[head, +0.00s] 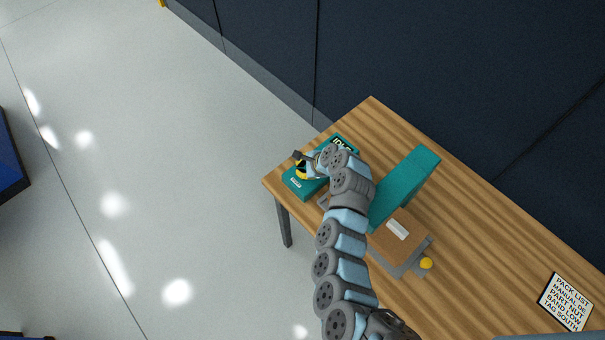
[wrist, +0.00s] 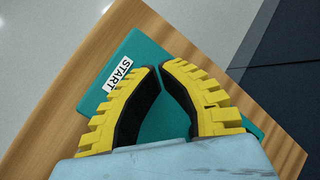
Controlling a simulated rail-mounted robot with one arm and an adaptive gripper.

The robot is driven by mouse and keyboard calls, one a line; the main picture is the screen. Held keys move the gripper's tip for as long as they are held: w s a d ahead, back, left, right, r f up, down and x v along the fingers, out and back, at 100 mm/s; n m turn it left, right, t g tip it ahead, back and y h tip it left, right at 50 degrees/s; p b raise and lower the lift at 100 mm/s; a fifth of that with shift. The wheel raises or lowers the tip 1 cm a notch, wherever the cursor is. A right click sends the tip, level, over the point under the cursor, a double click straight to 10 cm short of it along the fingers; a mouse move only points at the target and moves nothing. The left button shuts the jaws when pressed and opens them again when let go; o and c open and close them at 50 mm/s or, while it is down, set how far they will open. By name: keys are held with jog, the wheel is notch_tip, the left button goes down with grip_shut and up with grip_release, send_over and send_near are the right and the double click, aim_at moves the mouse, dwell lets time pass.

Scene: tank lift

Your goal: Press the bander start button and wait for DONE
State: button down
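The teal control box (head: 294,184) sits at the table's left end, with a white START label on it; its top also shows in the wrist view (wrist: 145,48). The START label (wrist: 118,74) is readable there, left of my fingertips. The start button itself is not visible; my gripper covers part of the box. My gripper (head: 300,163) is over the box, its yellow fingers meeting at the tips in the wrist view (wrist: 161,67), with nothing seen between them.
A teal upright frame (head: 405,187), seemingly the bander, stands right of my arm. A brown box (head: 396,240) with a white label lies beside it on a grey base. A yellow knob (head: 426,263) is near it. A pack list sign (head: 566,301) lies on the wooden table (head: 480,255).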

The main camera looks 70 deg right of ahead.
jog(key=shift+f, duration=0.1)
jog(key=shift+f+b, duration=0.35)
jog(key=shift+b, duration=0.05)
jog(key=shift+f+b, duration=0.5)
jog(key=shift+f, duration=0.35)
dwell(1.4)
jog(key=shift+r, duration=0.15)
jog(key=shift+s+r+p, duration=0.1)
jog(key=shift+r+p, duration=0.5)
jog(key=shift+r, duration=0.5)
jog(key=shift+r+p, duration=1.5)
jog(key=shift+r, duration=1.55)
